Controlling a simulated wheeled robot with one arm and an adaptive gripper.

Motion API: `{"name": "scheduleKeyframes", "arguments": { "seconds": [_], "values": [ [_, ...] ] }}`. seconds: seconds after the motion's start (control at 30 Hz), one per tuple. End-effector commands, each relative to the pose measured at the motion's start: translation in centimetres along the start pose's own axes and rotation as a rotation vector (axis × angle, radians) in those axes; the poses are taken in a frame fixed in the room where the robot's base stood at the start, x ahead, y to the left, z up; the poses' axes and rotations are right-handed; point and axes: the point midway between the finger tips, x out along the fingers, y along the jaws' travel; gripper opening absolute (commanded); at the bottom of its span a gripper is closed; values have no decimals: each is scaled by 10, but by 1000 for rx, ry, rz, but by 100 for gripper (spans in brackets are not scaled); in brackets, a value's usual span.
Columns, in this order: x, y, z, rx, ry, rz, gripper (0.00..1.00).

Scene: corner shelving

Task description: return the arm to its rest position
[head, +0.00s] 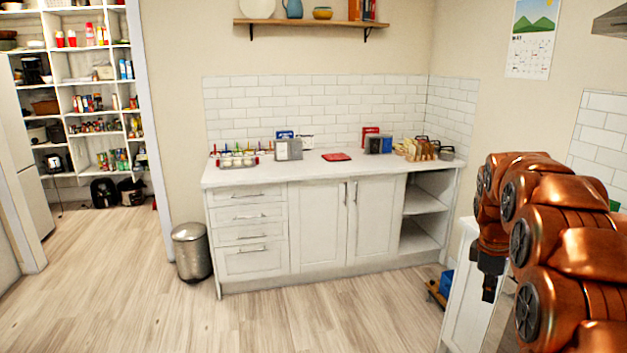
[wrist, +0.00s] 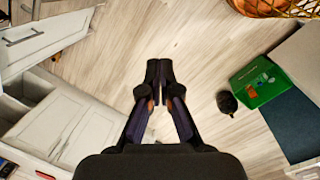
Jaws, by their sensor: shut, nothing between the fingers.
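My copper-coloured arm (head: 570,240) is folded at the right of the head view. My gripper (head: 488,278) hangs from it and points down, to the left of the arm's larger links. In the wrist view my gripper (wrist: 159,80) is shut, with its dark fingertips together and nothing between them. Wooden floor lies below it. The gripper touches no object that I can see.
A white counter with cabinets (head: 320,225) stands at the back wall, its right end holding open shelves. A metal bin (head: 191,250) stands at its left. A green box (wrist: 258,83) lies right of my gripper in the wrist view. The middle floor is clear.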

Motion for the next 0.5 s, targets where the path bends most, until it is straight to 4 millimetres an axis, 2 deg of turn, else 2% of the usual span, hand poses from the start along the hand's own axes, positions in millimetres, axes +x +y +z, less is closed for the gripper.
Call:
{"name": "scheduleKeyframes", "arguments": {
  "seconds": [0.03,0.23,0.5],
  "values": [
    [-6,-16,-2,26,3,-8,0],
    [-22,-78,-6,154,11,-42,0],
    [-33,-166,-1,328,5,-94,0]
  ]
}}
